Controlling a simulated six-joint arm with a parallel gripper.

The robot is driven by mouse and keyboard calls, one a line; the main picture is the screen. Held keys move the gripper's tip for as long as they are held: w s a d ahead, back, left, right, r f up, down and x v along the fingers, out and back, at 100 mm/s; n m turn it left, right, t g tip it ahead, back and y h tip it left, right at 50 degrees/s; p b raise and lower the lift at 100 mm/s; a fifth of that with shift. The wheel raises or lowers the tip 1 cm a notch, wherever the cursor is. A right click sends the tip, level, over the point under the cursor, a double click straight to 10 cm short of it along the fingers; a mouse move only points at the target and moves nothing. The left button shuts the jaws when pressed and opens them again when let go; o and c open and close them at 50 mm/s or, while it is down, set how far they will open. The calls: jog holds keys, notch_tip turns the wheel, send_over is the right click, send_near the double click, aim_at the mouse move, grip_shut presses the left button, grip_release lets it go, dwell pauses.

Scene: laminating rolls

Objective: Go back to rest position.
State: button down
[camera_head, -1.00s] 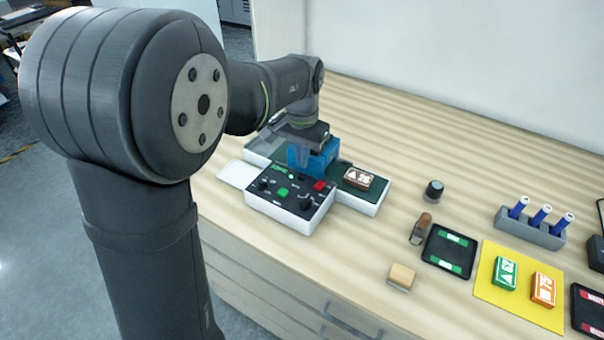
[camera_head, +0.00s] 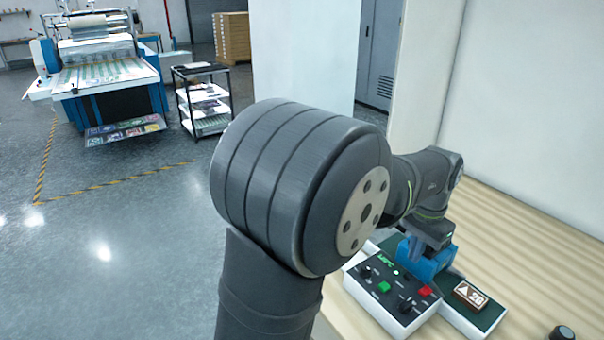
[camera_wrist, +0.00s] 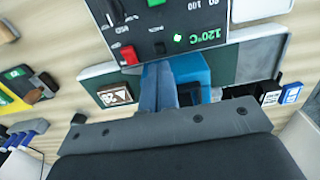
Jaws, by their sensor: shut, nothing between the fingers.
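My gripper (camera_wrist: 160,78) is shut and empty, its fingers close together at the control unit (camera_wrist: 165,25) in the wrist view. In the head view my wrist is bent down over the blue part (camera_head: 428,265) behind the control unit (camera_head: 385,290); the fingertips cannot be made out there. The unit has red and green buttons, black knobs and a display that reads 120°C in the wrist view. A brown block marked 26 (camera_head: 470,293) lies on the dark green bed (camera_head: 480,313) to its right, apart from my gripper. It also shows in the wrist view (camera_wrist: 115,95).
A black knob-like piece (camera_head: 562,333) is at the lower right of the wooden table (camera_head: 510,225). Blue-capped pens (camera_wrist: 22,132) show at the wrist view's left. A blue-sided press (camera_head: 105,75) and a cart (camera_head: 205,100) stand far off on open floor. A pale wall is behind the table.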

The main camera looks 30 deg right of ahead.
aim_at(405, 274)
notch_tip(405, 274, down, 5)
dwell(0.3)
dwell(0.5)
